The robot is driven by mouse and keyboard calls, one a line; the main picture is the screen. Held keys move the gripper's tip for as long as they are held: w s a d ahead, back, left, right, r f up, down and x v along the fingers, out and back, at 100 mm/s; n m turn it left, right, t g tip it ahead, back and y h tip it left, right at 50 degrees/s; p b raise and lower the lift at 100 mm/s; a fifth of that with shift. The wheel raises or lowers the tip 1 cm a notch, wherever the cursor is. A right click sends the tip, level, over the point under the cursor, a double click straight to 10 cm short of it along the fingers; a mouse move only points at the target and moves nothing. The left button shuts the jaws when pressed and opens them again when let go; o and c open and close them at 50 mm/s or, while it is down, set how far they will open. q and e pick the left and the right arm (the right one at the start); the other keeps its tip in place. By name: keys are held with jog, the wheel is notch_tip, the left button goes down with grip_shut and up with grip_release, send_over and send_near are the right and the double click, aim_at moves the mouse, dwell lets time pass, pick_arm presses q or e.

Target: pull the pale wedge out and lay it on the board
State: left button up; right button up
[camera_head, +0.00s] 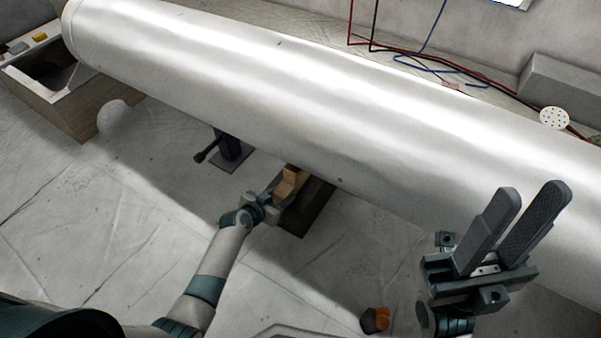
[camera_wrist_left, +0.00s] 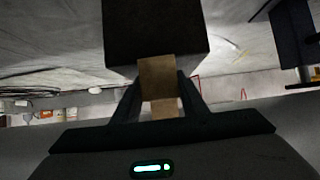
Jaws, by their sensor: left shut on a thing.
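The pale wedge (camera_head: 289,183) is a light wood piece under the near side of the big white cylinder, beside a dark block (camera_head: 313,208). My left gripper (camera_head: 284,196) is shut on the wedge. In the left wrist view the wedge (camera_wrist_left: 158,76) sits between the two fingers, with the dark block (camera_wrist_left: 155,35) right beyond it. I cannot tell whether the wedge touches the cylinder or the block. My right gripper (camera_head: 512,232) is open and empty, raised in front of the cylinder at the right. I cannot make out the board for certain.
The white cylinder (camera_head: 300,95) spans the view. A dark jack-like stand (camera_head: 232,150) is left of the wedge. A wooden box (camera_head: 60,95) stands at far left. A small orange and dark object (camera_head: 376,320) lies on the floor. The sheeted floor (camera_head: 130,220) at left is mostly clear.

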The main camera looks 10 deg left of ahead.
pick_arm(q)
jog(key=shift+s, duration=0.1)
jog(key=s+a+p, duration=0.3)
jog(key=s+a, duration=0.1)
jog(key=s, duration=0.8)
jog(key=shift+a+r, duration=0.2)
jog(key=shift+r, duration=0.15)
dwell(0.7)
jog(key=shift+s, duration=0.15)
dwell(0.5)
